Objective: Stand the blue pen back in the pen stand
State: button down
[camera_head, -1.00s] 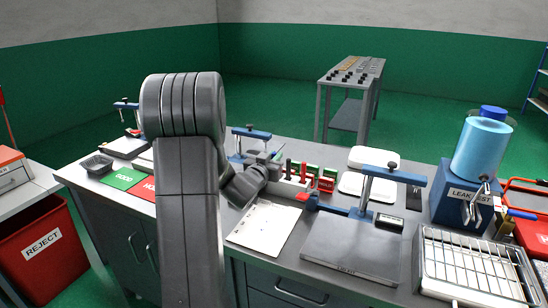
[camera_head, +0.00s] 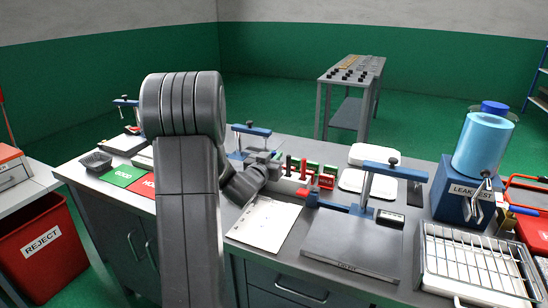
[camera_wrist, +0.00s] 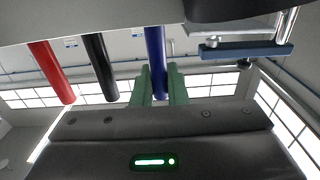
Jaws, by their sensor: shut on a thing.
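In the wrist view the blue pen (camera_wrist: 156,50) is between the two green fingers of my gripper (camera_wrist: 159,72), which is shut on it. It points the same way as a black pen (camera_wrist: 100,62) and a red pen (camera_wrist: 52,70) to its left, roughly in line with them. The far ends of all three reach a pale surface along the top of the picture. I cannot tell whether the blue pen is seated in the stand. In the head view my gripper (camera_head: 270,160) is over the middle of the bench, partly behind my arm, and the stand is not clearly seen.
Red and green upright pieces (camera_head: 304,169) stand just right of my gripper. A blue clamp fixture (camera_head: 368,190) on a grey plate is further right. A white sheet (camera_head: 266,224) lies in front. A wire rack (camera_head: 475,262) and leak tester (camera_head: 466,190) fill the right end.

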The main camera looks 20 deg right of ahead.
jog(key=c, duration=1.4)
grip_release()
jog(key=shift+o, duration=0.2)
jog(key=shift+r, duration=0.15)
jog(key=shift+r+p, duration=2.3)
jog(key=shift+r, duration=0.65)
